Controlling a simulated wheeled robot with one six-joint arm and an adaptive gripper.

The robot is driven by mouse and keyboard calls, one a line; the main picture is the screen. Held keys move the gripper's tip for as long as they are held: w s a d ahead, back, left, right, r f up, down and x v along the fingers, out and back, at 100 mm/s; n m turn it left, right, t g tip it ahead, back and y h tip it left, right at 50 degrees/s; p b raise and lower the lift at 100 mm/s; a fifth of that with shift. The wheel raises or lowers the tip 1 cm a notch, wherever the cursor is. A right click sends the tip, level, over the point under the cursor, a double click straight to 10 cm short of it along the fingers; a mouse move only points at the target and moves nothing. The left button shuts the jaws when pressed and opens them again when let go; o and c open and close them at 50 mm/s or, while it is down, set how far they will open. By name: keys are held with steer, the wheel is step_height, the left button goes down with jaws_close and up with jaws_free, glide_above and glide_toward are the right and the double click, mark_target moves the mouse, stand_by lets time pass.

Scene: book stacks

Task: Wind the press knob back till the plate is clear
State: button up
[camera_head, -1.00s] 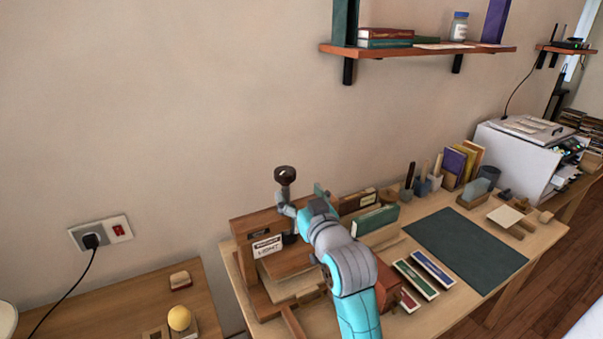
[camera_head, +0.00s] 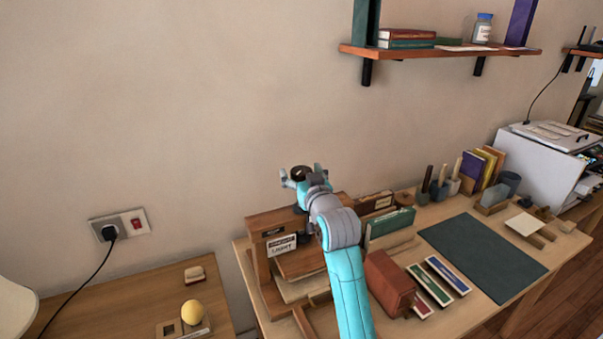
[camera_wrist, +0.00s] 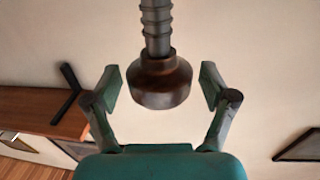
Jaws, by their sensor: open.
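The press (camera_head: 256,226) is a wooden frame with a labelled front at the left end of the workbench. Its dark brown round knob (camera_head: 300,171) sits on top; in the wrist view the knob (camera_wrist: 160,82) hangs on a grey threaded screw (camera_wrist: 157,22). My gripper (camera_head: 303,174) is at the knob. In the wrist view my gripper (camera_wrist: 161,88) is open, one finger on each side of the knob, with a gap on both sides. The press plate is partly visible low in the frame, and my arm hides the press's right side.
A red-brown block (camera_head: 389,283) stands right of my arm, near a green box (camera_head: 390,222). A dark mat (camera_head: 483,258) lies farther right. A wall shelf (camera_head: 440,50) hangs above. The wall behind the press is bare.

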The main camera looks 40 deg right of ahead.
steer(key=c, duration=1.2)
steer(key=shift+n+t+y, duration=0.3)
steer(key=shift+n+y, duration=0.2)
steer(key=shift+y, duration=0.3)
steer(key=n+y, duration=0.2)
steer(key=y, duration=0.1)
steer(key=n+y, duration=0.1)
steer(key=y, duration=0.1)
steer(key=shift+d+n+t+y, duration=0.1)
steer(key=shift+n+t+y, duration=0.3)
steer(key=n+y, duration=0.2)
steer(key=y, duration=0.2)
steer(key=shift+n+g, duration=0.3)
steer(key=shift+f+n+g+y, duration=0.2)
steer(key=shift+n+g+y, duration=0.2)
steer(key=shift+n+y, duration=0.55)
steer(key=shift+y, duration=0.35)
steer(key=shift+o, duration=0.2)
steer(key=shift+f, duration=0.1)
